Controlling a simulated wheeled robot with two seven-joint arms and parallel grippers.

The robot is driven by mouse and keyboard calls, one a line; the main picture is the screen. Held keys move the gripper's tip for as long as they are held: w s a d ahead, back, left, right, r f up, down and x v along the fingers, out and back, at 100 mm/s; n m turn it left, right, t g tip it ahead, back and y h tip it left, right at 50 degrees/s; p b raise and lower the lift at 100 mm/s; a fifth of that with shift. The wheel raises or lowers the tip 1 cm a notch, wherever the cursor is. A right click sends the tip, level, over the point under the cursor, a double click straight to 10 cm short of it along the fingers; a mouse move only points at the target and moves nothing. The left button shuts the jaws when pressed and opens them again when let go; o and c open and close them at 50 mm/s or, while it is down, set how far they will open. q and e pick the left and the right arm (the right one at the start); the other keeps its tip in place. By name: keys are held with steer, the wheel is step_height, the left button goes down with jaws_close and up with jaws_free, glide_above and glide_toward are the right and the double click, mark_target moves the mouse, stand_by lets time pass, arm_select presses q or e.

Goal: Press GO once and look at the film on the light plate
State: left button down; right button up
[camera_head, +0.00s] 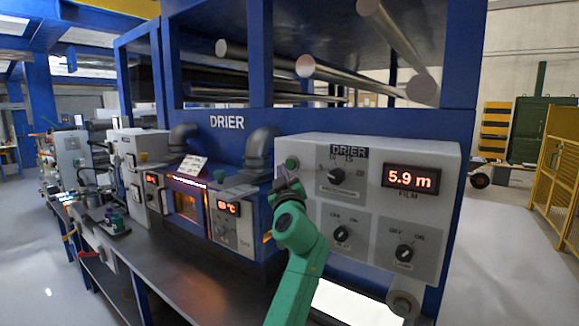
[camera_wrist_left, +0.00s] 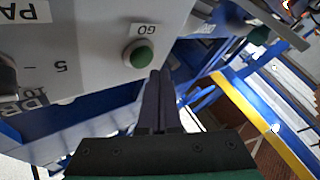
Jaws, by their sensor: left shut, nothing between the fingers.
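The green GO button (camera_head: 292,163) sits at the left end of the white DRIER panel (camera_head: 382,235). In the left wrist view the GO button (camera_wrist_left: 142,56) is a round green cap in a pale ring, with its GO label beside it. My left gripper (camera_head: 287,183) is shut and empty, just below the button in the head view. Its fingertips (camera_wrist_left: 160,74) lie close beside the button; I cannot tell whether they touch it. The display (camera_head: 411,178) reads 5.9 m FILM. The bright light plate (camera_head: 352,304) is partly hidden by my arm; no film is clearly visible on it.
Knobs (camera_head: 336,176) stand out from the panel. A small roller (camera_head: 404,303) is at its lower right. A dark bench (camera_head: 190,270) with a lit oven window (camera_head: 187,204) runs left. Metal rollers (camera_head: 350,75) are in the blue frame above.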

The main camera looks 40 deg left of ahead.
arm_select(q)
steer(key=s, duration=0.4)
steer(key=shift+s, duration=0.25)
stand_by(0.6)
